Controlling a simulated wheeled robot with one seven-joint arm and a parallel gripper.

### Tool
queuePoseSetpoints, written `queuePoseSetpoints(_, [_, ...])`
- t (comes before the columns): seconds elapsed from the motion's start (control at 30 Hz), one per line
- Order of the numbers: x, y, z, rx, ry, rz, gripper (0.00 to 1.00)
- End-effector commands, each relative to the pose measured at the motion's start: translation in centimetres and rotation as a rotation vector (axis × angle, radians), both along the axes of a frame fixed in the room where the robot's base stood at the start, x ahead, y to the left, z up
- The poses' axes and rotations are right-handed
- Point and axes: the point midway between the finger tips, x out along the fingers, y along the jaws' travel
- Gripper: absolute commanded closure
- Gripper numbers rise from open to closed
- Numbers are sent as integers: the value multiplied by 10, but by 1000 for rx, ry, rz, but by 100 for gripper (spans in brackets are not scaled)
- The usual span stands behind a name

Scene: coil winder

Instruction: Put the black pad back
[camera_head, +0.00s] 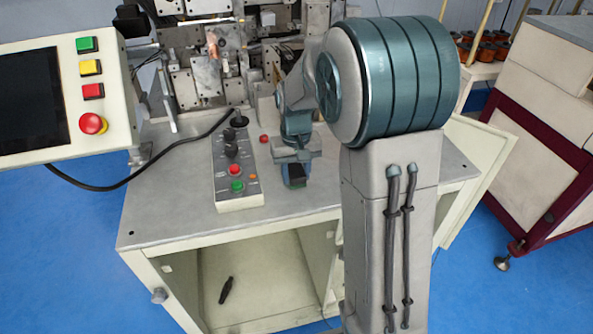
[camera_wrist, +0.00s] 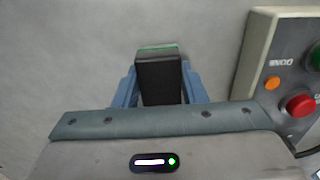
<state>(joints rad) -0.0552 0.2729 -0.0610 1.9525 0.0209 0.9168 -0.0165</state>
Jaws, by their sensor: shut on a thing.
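The black pad (camera_wrist: 160,80) is a dark block with a green far edge, seen between the two blue fingers of my gripper (camera_wrist: 158,90) in the wrist view. My gripper is shut on it. In the head view my gripper (camera_head: 296,176) is over the grey bench top, right of the control box, and the dark pad (camera_head: 297,182) shows small at its fingertips. I cannot tell whether the pad touches the bench. The pad's near end is hidden by my gripper's body.
A control box (camera_head: 235,170) with buttons and knobs stands left of my gripper, with a black cable. The grey bench top (camera_head: 165,205) is clear at front left. Winder machinery (camera_head: 205,80) rises behind. A screen panel (camera_head: 75,95) overhangs at left. A dark tool (camera_head: 226,290) lies inside the open cabinet.

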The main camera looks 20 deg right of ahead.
Motion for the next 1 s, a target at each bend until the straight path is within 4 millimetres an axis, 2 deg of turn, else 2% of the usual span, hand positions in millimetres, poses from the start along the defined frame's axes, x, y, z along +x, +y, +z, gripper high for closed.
queuePoseSetpoints(0.17, [0, 0, -5, 0, 0, 0, 84])
queuePoseSetpoints(0.2, [0, 0, -3, 0, 0, 0, 51])
queuePoseSetpoints(0.23, [0, 0, -3, 0, 0, 0, 43])
queuePoseSetpoints(0.27, [0, 0, -3, 0, 0, 0, 40])
queuePoseSetpoints(0.53, [0, 0, -2, 0, 0, 0, 40])
queuePoseSetpoints(0.67, [1, 0, 6, 0, -3, 0, 40])
queuePoseSetpoints(0.77, [1, 0, 23, 0, -5, 0, 40])
queuePoseSetpoints(1.0, [1, 0, 76, 0, -4, 0, 40])
